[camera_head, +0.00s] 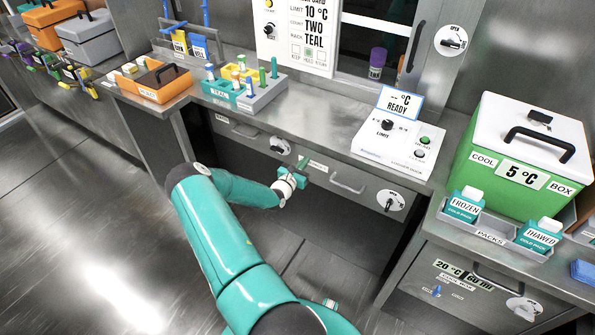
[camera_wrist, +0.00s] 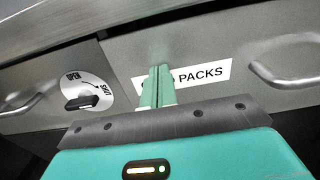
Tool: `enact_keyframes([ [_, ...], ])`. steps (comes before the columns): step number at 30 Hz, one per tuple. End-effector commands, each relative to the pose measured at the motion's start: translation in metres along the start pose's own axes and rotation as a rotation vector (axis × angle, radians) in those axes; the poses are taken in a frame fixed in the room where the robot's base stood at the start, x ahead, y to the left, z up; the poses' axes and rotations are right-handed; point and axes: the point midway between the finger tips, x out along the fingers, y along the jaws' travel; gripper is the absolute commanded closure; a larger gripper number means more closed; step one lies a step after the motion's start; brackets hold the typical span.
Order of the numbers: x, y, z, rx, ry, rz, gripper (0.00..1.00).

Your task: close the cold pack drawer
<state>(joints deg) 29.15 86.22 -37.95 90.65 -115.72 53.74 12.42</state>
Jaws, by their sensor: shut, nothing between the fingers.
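The cold pack drawer (camera_head: 362,192) is a grey front under the steel counter, with a bar handle (camera_head: 347,183) and a round dial (camera_head: 390,200) at its right. The handle (camera_wrist: 285,78) is right of the label. My gripper (camera_head: 304,163) is shut and empty, its fingertips (camera_wrist: 162,72) at the drawer front over the label's left part. I cannot tell whether they touch it. The front looks close to the counter edge; any remaining gap is unclear.
Another drawer (camera_wrist: 35,75) with an OPEN/SHUT dial (camera_wrist: 87,91) adjoins on the left. The counter (camera_head: 310,108) overhangs above. A green cool box (camera_head: 520,160) and teal packs marked FROZEN (camera_head: 465,207) and THAWED (camera_head: 540,236) stand right. Open floor (camera_head: 90,220) lies left.

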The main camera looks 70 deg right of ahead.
Motion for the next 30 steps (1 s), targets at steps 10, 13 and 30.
enact_keyframes([
  [10,0.037,0.000,0.000,0.001,0.000,0.000,1.00],
  [13,0.042,0.000,0.000,0.000,0.000,-0.001,1.00],
  [30,0.051,0.000,0.002,-0.001,0.000,0.001,1.00],
])
